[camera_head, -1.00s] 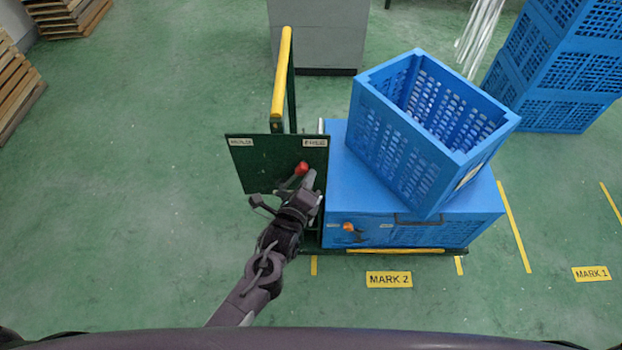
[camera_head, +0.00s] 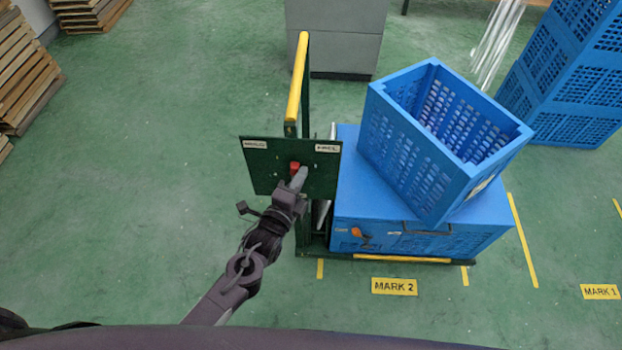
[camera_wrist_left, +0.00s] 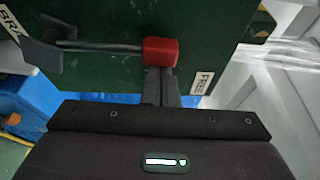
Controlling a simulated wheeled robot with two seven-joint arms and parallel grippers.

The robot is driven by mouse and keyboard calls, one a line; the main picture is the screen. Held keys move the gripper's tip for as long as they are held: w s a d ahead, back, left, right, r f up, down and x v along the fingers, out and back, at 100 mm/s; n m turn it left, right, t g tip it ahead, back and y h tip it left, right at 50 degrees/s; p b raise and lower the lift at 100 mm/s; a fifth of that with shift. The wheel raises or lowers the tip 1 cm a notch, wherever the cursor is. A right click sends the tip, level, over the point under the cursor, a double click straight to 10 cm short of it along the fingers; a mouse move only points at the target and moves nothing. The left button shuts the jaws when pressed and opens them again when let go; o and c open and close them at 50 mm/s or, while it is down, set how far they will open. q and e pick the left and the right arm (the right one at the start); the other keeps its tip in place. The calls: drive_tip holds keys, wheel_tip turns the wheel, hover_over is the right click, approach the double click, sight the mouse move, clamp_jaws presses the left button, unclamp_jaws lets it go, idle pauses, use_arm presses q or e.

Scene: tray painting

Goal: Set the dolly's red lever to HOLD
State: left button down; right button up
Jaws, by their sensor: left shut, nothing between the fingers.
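The lever's red knob (camera_head: 294,168) stands near the middle of the dolly's dark green panel (camera_head: 262,175), between the HOLD label (camera_head: 255,144) at left and the FREE label (camera_head: 328,148) at right. My right gripper is out of view.
The dolly's yellow handle (camera_head: 298,75) rises behind the panel. Blue crates (camera_head: 425,150) stand on the dolly to the right. A grey cabinet (camera_head: 334,40) is behind.

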use_arm(q)
drive_tip(key=a+n, duration=0.2)
drive_tip(key=shift+a+n+t+b, duration=0.4)
drive_tip(key=shift+a+f+n+t+b, duration=0.25)
drive_tip(key=shift+a+n, duration=0.5)
drive_tip(key=shift+a, duration=0.25)
drive_tip(key=shift+a+f+n+t+b, duration=0.1)
drive_tip(key=shift+a+n+t+b, duration=0.15)
drive_tip(key=shift+a+n, duration=0.65)
drive_tip(key=shift+a, duration=0.2)
